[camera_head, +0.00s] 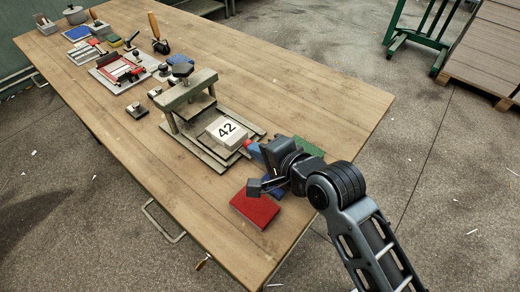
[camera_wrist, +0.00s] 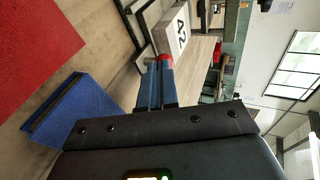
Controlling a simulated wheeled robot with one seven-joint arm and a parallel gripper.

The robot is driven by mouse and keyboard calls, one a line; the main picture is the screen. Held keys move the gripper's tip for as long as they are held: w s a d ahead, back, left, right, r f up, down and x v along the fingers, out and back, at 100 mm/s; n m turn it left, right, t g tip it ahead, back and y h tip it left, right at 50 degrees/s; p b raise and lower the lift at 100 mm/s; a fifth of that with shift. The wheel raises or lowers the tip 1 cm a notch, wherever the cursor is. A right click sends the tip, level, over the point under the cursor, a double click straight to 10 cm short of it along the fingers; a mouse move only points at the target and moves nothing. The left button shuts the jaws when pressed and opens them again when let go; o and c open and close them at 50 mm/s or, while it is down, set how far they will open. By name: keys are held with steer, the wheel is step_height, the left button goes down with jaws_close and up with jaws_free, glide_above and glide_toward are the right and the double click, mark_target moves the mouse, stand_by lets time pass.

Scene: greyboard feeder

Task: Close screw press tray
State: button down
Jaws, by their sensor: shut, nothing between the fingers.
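The screw press (camera_head: 188,92) stands on the wooden table, a grey frame with a crossbar and a dark knob on top. Its tray (camera_head: 208,153) sticks out toward my arm and carries a pale block marked 42 (camera_head: 226,131). The block also shows at the top of the wrist view (camera_wrist: 172,32). My gripper (camera_head: 248,146) has blue fingers with red tips. It is shut and empty, with its tips close to the block's near side; whether they touch the tray or block cannot be told. The fingers show in the wrist view (camera_wrist: 164,62).
A red pad (camera_head: 255,207) lies near the table's front edge, with a blue pad (camera_wrist: 72,108) beside it under my wrist. A green pad (camera_head: 306,148) lies behind my wrist. Small tools and trays fill the far left; the table right of the press is clear.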

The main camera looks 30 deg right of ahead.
mark_target(219, 130)
steer(key=w+a, duration=0.1)
steer(key=w, duration=0.3)
steer(key=w+a+p, duration=0.1)
steer(key=w, duration=0.3)
steer(key=w+a+p, duration=0.1)
steer(key=w+a, duration=0.1)
steer(key=w, duration=0.2)
steer(key=shift+r, duration=0.1)
